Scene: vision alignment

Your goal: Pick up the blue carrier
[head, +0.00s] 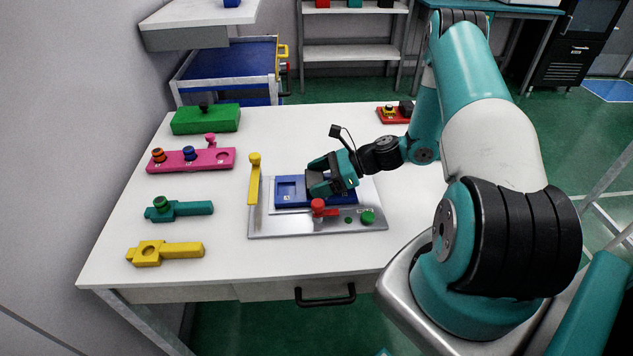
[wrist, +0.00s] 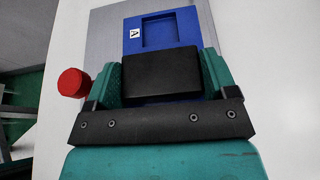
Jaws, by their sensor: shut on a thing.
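The blue carrier (head: 288,190) lies flat at the metal fixture plate (head: 262,222) on the white table. In the wrist view the carrier (wrist: 187,27) shows a square recess and a white label with the letter A. My gripper (head: 322,181) is over the carrier's right part. In the wrist view my gripper (wrist: 162,78) is shut on a black block (wrist: 162,74) at the carrier, between its two teal fingers. Whether the black block is part of the carrier cannot be told. The carrier's near end is hidden by the gripper.
A yellow lever (head: 254,180) stands at the plate's left; a red knob (head: 318,206) and green button (head: 368,217) are in front. Pink (head: 200,160), green (head: 206,120), teal (head: 192,209) and yellow (head: 180,249) parts lie left. A red part (head: 391,116) lies back right.

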